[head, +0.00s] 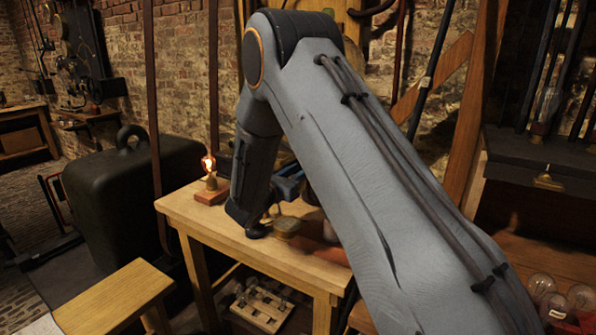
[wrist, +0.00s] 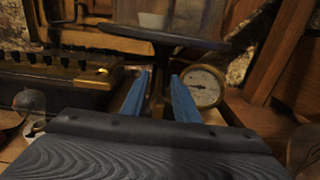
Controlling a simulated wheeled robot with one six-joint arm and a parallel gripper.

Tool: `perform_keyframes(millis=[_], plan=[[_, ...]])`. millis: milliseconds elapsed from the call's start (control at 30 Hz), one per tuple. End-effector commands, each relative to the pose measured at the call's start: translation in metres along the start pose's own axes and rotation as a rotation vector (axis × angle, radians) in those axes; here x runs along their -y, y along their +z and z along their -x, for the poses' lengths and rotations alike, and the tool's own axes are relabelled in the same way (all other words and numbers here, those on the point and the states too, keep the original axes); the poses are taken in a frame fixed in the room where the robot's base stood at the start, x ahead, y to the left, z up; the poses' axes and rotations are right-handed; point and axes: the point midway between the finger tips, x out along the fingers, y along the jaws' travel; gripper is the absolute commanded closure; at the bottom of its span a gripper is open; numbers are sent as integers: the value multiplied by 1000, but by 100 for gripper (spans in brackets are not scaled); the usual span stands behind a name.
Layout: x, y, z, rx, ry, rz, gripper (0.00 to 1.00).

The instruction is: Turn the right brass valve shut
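My gripper (wrist: 159,76) has its two blue fingers apart in the wrist view. A narrow dark brass upright part (wrist: 157,97) shows between them, under a round dark plate (wrist: 160,36). The fingers do not visibly close on it. I cannot tell whether this part is the right brass valve. In the head view the blue fingers (head: 289,186) are above the wooden workbench, partly hidden by my arm. No brass valve handle can be clearly made out in either view.
A round dial gauge (wrist: 203,86) stands just right of the fingers. A dark ridged block (wrist: 52,72) is at left. On the workbench (head: 205,222) are a lit bulb on a wooden base (head: 210,183) and a small round brass-coloured object (head: 286,227). Glass bulbs (head: 553,303) lie at far right.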

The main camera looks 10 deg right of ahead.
Motion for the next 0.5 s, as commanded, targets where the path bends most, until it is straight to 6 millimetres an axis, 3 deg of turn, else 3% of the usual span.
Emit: perform_keyframes(millis=[267,400,500], plan=[[-1,0,-1,0,1,0,74],[-1,0,-1,0,1,0,98],[-1,0,-1,0,1,0,100]])
